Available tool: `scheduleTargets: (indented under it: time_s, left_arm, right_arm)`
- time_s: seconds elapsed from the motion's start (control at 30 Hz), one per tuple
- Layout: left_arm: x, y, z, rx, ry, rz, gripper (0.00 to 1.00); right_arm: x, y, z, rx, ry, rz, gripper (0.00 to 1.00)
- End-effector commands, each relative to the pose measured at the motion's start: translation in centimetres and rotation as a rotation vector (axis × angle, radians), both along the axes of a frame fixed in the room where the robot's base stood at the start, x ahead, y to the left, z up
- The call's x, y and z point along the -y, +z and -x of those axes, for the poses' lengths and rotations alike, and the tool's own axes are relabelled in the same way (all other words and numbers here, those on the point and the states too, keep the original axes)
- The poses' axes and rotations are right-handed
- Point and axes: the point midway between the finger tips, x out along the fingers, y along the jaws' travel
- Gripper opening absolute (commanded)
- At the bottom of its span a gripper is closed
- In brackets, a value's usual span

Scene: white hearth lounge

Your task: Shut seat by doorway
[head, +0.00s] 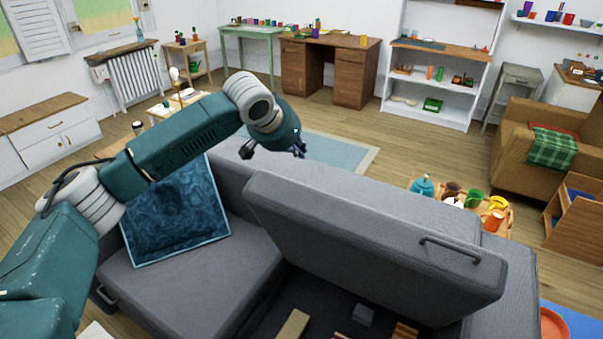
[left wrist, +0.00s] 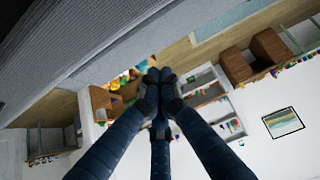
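The grey sofa's right-hand seat (head: 365,240) is raised and tilted up on its back side, with a dark metal handle (head: 450,250) near its right front edge. Below it the open storage space (head: 285,305) shows, with several small blocks inside. The left-hand seat (head: 195,290) lies flat with a blue cushion (head: 175,215) on it. No doorway shows. My left gripper (head: 272,149) is above the sofa back, left of the raised seat's top edge and apart from it. In the left wrist view its fingertips (left wrist: 159,76) are together with nothing between them. My right gripper is out of view.
A tray of cups and a teal kettle (head: 424,187) stands behind the sofa at right. A brown armchair (head: 520,135) is at far right. Desks and shelves (head: 432,70) line the back wall. A rug (head: 340,152) and open floor lie behind the sofa.

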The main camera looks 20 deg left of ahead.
Motion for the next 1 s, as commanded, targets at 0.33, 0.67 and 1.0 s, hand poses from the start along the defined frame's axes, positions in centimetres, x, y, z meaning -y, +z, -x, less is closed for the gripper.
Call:
scheduleTargets:
  time_s: [0.33,0.67,1.0]
  left_arm:
    - [0.8,-4.4,-3.9,-0.003,0.001,-0.001,0.0]
    - [0.8,-7.3,-4.6,0.0,-0.002,-0.004,0.0]
    - [0.4,-8.4,-2.2,0.0,-0.001,-0.002,0.0]
  right_arm:
    - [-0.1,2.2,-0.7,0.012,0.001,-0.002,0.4]
    - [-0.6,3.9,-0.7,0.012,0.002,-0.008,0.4]
    - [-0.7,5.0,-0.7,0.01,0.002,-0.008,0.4]
